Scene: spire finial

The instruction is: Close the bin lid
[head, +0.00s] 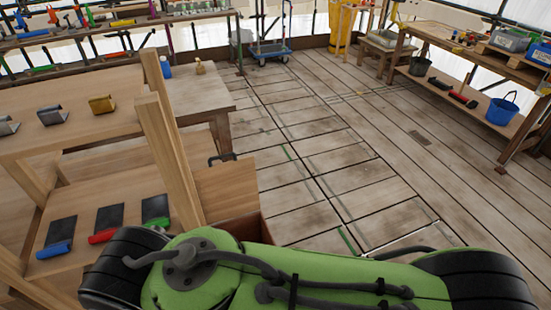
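A wooden bin (238,230) stands low in the middle of the head view, just beyond my green arm. Its wooden lid (228,190) appears raised, leaning up toward the bench behind it. A dark handle (222,158) shows at the lid's upper edge. A dark reddish-brown inside seems to show below the lid. The front and lower part of the bin are hidden behind my arm, which lies across the bottom of the picture. My gripper is not in view.
A wooden rack (175,150) with scrapers on its lower shelf (105,220) stands close on the left. A workbench (200,90) is behind it. The plank floor (340,170) is open to the right. A blue bucket (502,108) sits on a bench shelf at right.

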